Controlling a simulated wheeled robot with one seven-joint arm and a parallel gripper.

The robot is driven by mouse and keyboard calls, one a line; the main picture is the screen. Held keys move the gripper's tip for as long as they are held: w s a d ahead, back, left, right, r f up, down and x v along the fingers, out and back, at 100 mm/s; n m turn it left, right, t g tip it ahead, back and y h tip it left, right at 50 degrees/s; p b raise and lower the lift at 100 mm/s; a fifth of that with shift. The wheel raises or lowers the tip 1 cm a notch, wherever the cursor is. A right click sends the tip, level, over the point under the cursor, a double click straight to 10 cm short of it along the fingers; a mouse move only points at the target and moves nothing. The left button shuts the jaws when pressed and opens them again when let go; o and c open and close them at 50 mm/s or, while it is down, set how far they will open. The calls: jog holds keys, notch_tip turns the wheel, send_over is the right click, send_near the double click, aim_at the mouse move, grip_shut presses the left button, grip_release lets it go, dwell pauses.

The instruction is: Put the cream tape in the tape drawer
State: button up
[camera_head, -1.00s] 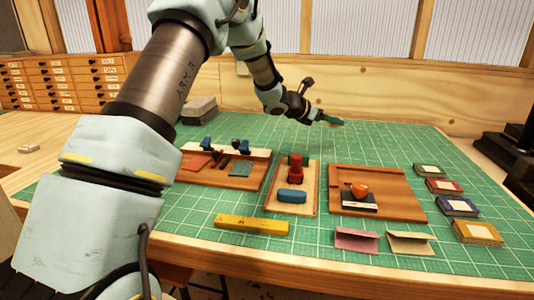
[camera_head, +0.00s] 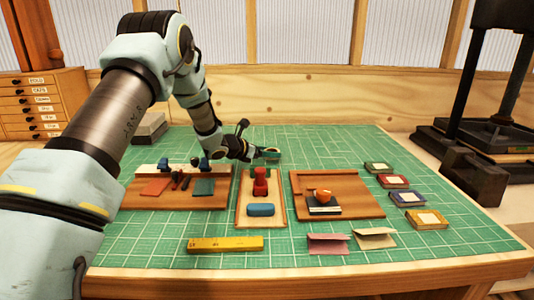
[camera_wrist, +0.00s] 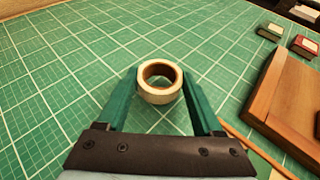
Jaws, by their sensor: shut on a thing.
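The cream tape (camera_wrist: 159,97) is a pale ring with a brown core, between the green fingers of my gripper (camera_wrist: 160,84) in the wrist view. My gripper is shut on it. In the head view my gripper (camera_head: 270,153) is at the back middle of the green mat, beyond the narrow middle tray, with the tape small at its tip. I cannot tell its exact height over the mat. The wooden drawer cabinet (camera_head: 70,103) is at the far left, cut by the frame edge. Its drawers look shut. The second label down appears to read TAPE (camera_head: 43,91).
Wooden trays with tools (camera_head: 215,200), a red stamp (camera_head: 260,181) and an orange knob (camera_head: 323,196) stand on the mat (camera_head: 300,145). A yellow bar (camera_head: 225,244) lies in front. A black press (camera_head: 480,130) stands far right. A grey block (camera_head: 149,129) sits near the cabinet.

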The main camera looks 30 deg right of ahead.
jog(key=shift+f, duration=0.65)
jog(key=shift+f, duration=0.15)
jog(key=o, duration=1.3)
jog(key=shift+o, duration=0.2)
